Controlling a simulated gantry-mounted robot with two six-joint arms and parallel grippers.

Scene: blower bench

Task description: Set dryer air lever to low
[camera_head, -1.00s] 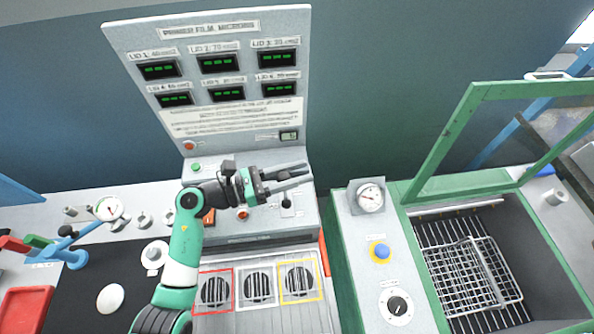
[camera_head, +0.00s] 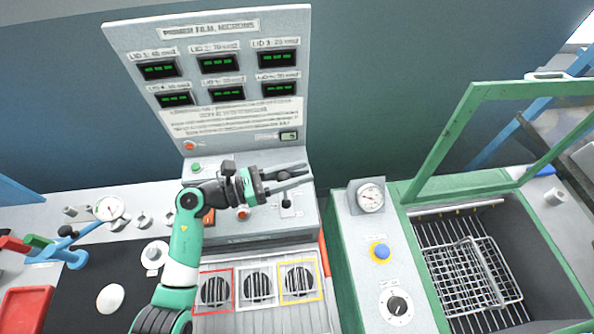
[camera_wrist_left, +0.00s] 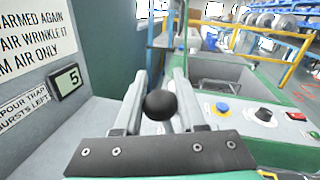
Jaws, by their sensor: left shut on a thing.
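The air lever has a round black knob (camera_wrist_left: 159,104), which sits between the fingers of my left gripper (camera_wrist_left: 155,97) in the wrist view. The left gripper (camera_head: 298,176) is shut on the lever, over the right part of the grey console in the head view. The lever's slot plate (camera_head: 290,211) shows just below the fingers. The gripper partly hides the lever's shaft and slot, and the slot's markings are too small to read. My right gripper is in neither view.
A panel of green displays (camera_head: 215,63) stands behind the arm. Framed round vents (camera_head: 257,286) lie in front of the console. To the right are a gauge (camera_head: 370,198), a blue button (camera_head: 381,251), a black dial (camera_head: 397,305) and an open green-framed bin with a wire basket (camera_head: 470,275).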

